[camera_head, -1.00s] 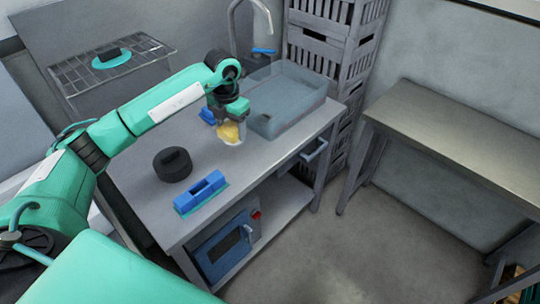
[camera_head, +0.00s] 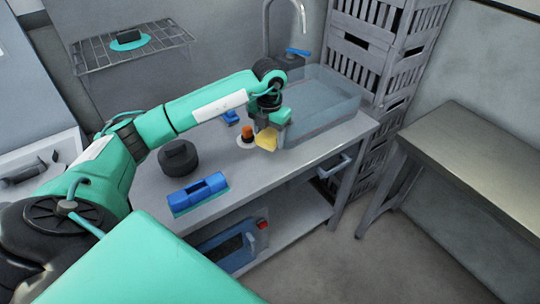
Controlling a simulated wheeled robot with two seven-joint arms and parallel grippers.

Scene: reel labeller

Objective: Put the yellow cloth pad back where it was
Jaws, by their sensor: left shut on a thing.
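The yellow cloth pad (camera_head: 266,139) is held in my left gripper (camera_head: 268,126), above the grey worktable (camera_head: 310,152) near the clear basin. The gripper is shut on it, and the gripper hides part of the pad. Just left of the pad, an orange-brown item (camera_head: 247,132) stands on a pale round base on the tabletop. I cannot tell whether the pad touches the table. My right gripper is not in view.
A clear blue-tinted basin (camera_head: 335,103) stands just right of the gripper, under a tap. A black round block (camera_head: 178,158) and a blue handled block (camera_head: 198,192) sit on the table's left part. Grey crates (camera_head: 378,50) stack behind. The front right tabletop is clear.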

